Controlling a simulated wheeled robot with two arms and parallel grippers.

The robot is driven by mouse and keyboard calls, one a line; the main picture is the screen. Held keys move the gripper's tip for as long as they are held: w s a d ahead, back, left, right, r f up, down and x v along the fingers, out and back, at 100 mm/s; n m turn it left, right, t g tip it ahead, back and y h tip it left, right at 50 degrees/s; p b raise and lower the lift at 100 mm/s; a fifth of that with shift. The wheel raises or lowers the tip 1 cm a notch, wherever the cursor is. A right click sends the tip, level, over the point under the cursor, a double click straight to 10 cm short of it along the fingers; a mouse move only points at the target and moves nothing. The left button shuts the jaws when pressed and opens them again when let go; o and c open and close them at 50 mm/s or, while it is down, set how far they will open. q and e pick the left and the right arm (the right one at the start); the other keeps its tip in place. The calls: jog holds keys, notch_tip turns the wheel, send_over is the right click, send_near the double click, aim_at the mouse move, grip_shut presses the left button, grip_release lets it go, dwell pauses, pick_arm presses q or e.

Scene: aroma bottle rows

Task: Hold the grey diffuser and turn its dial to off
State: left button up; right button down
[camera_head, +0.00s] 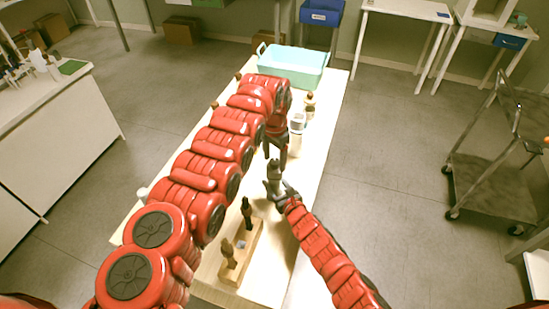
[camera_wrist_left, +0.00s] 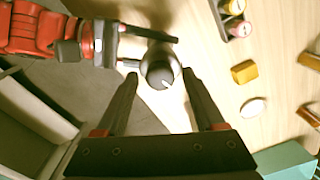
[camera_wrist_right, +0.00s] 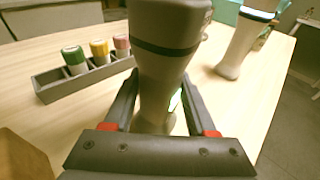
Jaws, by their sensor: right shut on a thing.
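The grey diffuser (camera_head: 273,170) stands upright on the table, with a dark green band in the right wrist view (camera_wrist_right: 165,75). My right gripper (camera_head: 277,189) is shut around its body; its fingers flank it in the right wrist view (camera_wrist_right: 158,100). In the left wrist view the dark round dial (camera_wrist_left: 160,70) on top shows a small white mark. My left gripper (camera_head: 276,153) is above the diffuser, pointing down. Its fingers (camera_wrist_left: 161,76) are apart, one on each side of the dial; whether they touch it I cannot tell.
A grey rack (camera_wrist_right: 88,80) holds bottles with green, yellow and pink caps. A wooden rack (camera_head: 240,262) with dark items is at the table's near end. A teal bin (camera_head: 292,66) sits at the far end.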

pick_arm(q)
grip_shut()
jog(key=shift+m, duration=0.3)
jog(key=m, duration=0.8)
jog(key=shift+m, duration=0.4)
jog(key=m, duration=0.9)
jog(key=shift+m, duration=0.4)
